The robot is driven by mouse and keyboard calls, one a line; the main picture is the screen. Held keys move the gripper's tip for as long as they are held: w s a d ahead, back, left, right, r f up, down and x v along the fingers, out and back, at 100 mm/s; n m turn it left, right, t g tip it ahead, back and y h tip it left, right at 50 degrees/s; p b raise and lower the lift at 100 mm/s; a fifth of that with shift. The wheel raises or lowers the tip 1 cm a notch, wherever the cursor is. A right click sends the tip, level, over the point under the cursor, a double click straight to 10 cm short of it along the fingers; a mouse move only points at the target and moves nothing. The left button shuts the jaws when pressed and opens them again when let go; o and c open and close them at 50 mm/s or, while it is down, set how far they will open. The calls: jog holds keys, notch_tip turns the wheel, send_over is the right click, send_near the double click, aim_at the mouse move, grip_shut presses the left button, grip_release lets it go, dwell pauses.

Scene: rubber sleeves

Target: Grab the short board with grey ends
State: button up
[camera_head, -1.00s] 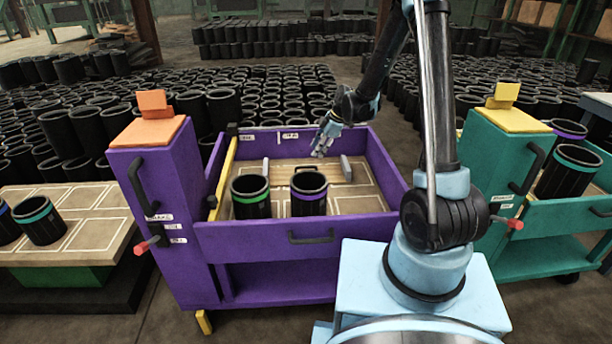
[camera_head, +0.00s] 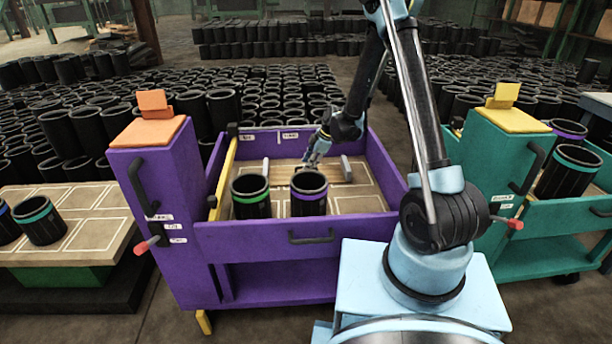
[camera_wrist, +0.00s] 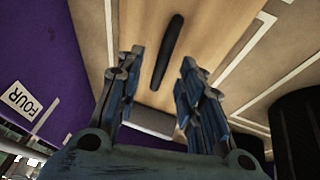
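The short wooden board (camera_head: 335,175) lies in the purple cart's tray, behind two sleeves. One upright grey end (camera_head: 346,167) shows at its right and another (camera_head: 265,168) at its left. In the wrist view, the board (camera_wrist: 210,35) carries a black bar-shaped handle (camera_wrist: 168,50), and a grey end (camera_wrist: 152,122) shows lower down, between the fingers. My gripper (camera_head: 312,164) is over the board; in the wrist view, its two fingers (camera_wrist: 157,78) are spread on either side of the handle's line, with nothing between them. The sleeve and gripper hide the handle in the head view.
A green-ringed sleeve (camera_head: 251,200) and a purple-ringed sleeve (camera_head: 309,198) stand in front of the board. A teal cart (camera_head: 530,240) stands to the right and a pallet table (camera_head: 95,225) to the left.

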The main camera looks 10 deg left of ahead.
jog(key=shift+x, duration=1)
grip_shut()
jog(key=shift+r, duration=0.1)
